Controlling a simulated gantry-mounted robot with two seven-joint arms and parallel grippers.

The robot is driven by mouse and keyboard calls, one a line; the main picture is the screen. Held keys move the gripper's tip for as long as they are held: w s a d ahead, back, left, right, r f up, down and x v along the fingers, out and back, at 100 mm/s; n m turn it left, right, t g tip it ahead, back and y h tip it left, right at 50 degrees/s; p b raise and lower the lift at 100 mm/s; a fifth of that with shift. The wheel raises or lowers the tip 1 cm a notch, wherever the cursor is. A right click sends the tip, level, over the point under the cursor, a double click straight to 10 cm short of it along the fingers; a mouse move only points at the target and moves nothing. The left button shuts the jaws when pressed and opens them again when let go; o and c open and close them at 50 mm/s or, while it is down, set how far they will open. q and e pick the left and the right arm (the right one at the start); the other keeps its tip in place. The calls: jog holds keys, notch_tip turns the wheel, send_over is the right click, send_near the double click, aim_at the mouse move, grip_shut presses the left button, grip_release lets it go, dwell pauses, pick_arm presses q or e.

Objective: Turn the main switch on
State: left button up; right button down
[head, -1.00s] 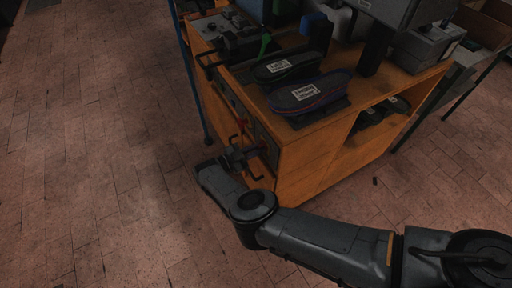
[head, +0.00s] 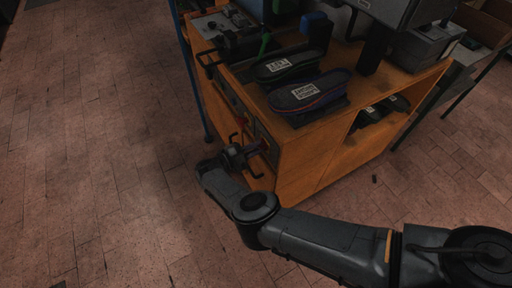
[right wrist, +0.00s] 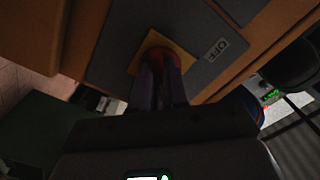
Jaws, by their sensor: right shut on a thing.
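The main switch is a red knob (right wrist: 158,42) on a yellow square plate (right wrist: 184,57), set in a grey panel (right wrist: 112,62) on the cabinet front. An OFF label (right wrist: 216,49) sits to the right of the plate in the right wrist view. My right gripper (right wrist: 160,75) is shut on the red knob, its fingers hiding much of it. In the head view my right gripper (head: 256,148) is at the cabinet's front face, covering most of the switch. My left gripper is not in view.
The orange wooden cabinet (head: 300,160) carries dark shoe-shaped pieces with labels (head: 304,91) and several machine parts on top. A dark handle (head: 208,60) juts from its front. A blue post (head: 191,85) stands at its left. The brick floor in front is clear.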

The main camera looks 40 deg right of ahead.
jog(key=c, duration=1.1)
grip_release()
jog(key=shift+c, duration=0.2)
jog(key=shift+a, duration=0.1)
jog(key=w+a+b, duration=0.2)
jog(key=a+b, duration=0.3)
jog(key=a, duration=0.5)
jog(key=shift+a, duration=0.2)
